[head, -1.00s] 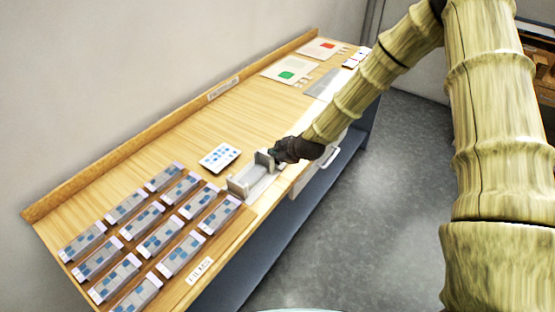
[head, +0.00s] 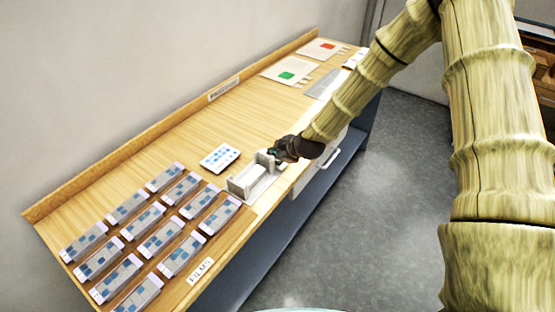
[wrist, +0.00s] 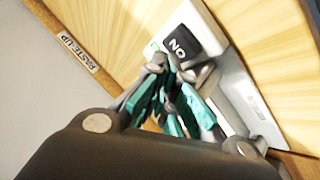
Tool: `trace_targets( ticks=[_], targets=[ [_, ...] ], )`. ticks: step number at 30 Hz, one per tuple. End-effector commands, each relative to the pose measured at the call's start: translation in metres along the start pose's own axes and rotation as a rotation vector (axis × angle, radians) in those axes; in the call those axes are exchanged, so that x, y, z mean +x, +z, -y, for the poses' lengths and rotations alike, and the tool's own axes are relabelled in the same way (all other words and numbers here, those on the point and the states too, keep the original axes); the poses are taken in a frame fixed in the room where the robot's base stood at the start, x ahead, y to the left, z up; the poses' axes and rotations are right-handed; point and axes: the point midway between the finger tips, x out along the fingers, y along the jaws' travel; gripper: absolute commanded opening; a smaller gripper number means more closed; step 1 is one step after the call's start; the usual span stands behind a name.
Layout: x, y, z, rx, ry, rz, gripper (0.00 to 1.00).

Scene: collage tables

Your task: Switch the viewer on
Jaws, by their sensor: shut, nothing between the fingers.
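The viewer (head: 240,187), a small pale grey device with raised ends, stands near the front edge of the table. Its bed (head: 262,178) looks whitish. In the wrist view the viewer's pale body (wrist: 240,85) carries a black key (wrist: 180,43) marked ON, which appears upside down. My gripper (head: 274,155) is at the viewer's far right end, and its teal-padded fingers (wrist: 176,72) are shut and empty. The fingertips are right by the lower edge of the key; I cannot tell whether they touch it.
Rows of film strips (head: 162,237) fill the near left of the table, by a FILMS label (head: 200,271). A white card with blue spots (head: 220,158) lies behind the viewer.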

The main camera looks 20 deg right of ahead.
Motion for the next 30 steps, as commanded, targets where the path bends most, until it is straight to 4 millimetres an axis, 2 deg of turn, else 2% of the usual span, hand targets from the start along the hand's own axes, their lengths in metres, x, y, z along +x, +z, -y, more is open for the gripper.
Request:
trace_targets(
  ticks=[30],
  targets=[
    [-0.042,-0.03,-0.032,0.0,0.003,0.0,0.0]
  ],
)
